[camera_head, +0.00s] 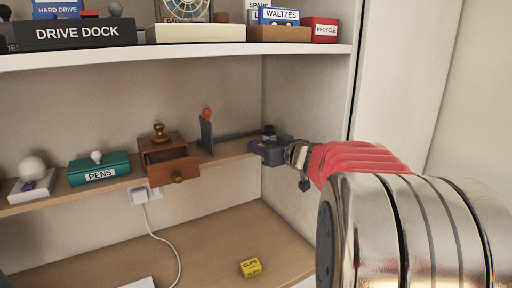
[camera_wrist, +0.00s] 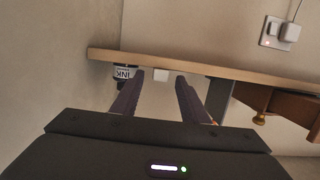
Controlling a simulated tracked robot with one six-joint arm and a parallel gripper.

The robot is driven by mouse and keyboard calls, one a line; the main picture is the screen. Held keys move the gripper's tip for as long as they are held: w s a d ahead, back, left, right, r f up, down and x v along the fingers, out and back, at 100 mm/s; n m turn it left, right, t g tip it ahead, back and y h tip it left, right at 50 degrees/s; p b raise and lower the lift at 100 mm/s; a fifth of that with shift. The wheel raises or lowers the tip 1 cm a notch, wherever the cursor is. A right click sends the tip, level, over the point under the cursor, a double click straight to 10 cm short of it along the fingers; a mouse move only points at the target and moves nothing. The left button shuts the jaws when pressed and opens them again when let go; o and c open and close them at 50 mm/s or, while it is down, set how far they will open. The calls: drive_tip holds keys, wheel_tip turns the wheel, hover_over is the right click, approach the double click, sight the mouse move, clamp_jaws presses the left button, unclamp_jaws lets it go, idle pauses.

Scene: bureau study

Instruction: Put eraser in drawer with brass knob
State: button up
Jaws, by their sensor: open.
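A small white block, which looks like the eraser (camera_wrist: 161,75), shows in the wrist view at the shelf, beyond and between my fingertips. My gripper (camera_wrist: 159,82) is open, with nothing clearly held. In the head view my gripper (camera_head: 256,149) is at the right end of the middle shelf, and the eraser cannot be made out there. The brown drawer with the brass knob (camera_head: 179,180) is pulled out of its small wooden cabinet, left of my gripper. It also shows at the right of the wrist view, with its brass knob (camera_wrist: 260,119).
A dark ink bottle (camera_wrist: 124,75) stands beside the white block. A dark upright plate (camera_head: 206,136) with an orange knob stands between drawer and gripper. A brass stamp (camera_head: 160,133) sits on the cabinet. A teal PENS box (camera_head: 99,170) is farther left. The desk below is mostly clear.

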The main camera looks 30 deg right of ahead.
drive_tip(key=shift+w+f, duration=0.25)
drive_tip(key=shift+w, duration=0.85)
drive_tip(key=shift+c, duration=0.6)
clamp_jaws()
